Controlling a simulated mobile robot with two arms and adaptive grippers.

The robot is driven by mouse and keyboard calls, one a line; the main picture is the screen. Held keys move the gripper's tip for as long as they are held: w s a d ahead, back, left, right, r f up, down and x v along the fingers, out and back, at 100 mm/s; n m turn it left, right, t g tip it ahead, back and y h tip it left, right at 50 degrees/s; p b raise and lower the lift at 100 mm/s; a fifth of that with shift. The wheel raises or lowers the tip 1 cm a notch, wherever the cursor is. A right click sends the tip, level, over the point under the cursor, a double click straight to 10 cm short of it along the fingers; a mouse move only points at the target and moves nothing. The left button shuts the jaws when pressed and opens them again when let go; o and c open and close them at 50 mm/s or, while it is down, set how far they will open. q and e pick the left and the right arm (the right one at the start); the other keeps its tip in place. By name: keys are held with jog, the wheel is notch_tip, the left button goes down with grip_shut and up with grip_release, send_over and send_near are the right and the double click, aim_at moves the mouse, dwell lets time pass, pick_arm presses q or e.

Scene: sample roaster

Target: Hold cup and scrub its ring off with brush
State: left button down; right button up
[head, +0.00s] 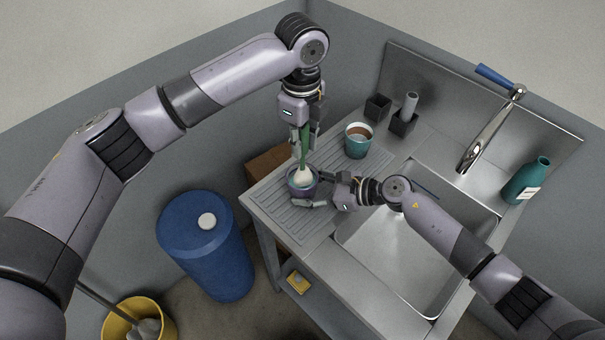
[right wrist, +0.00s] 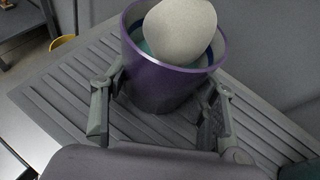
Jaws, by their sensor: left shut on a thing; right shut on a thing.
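A purple cup (head: 291,186) stands on the ribbed drainboard at the left of the sink; it is also large in the right wrist view (right wrist: 165,88). My right gripper (head: 318,190) is shut around the cup from the right, one finger on each side. My left gripper (head: 304,140) is above the cup and shut on the green handle of a brush (head: 304,155). The brush's pale round head (right wrist: 181,30) is at the cup's mouth, partly inside.
The sink basin (head: 395,260), faucet (head: 487,135) and teal bottle (head: 526,181) are right. A blue barrel (head: 208,250) stands left.

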pick_arm(q)
jog(key=shift+r, duration=1.85)
pick_arm(e)
jog(key=shift+d, duration=0.1)
pick_arm(q)
jog(key=shift+r, duration=2)
pick_arm(e)
jog(key=o, duration=1.5)
jog(key=shift+c, duration=0.2)
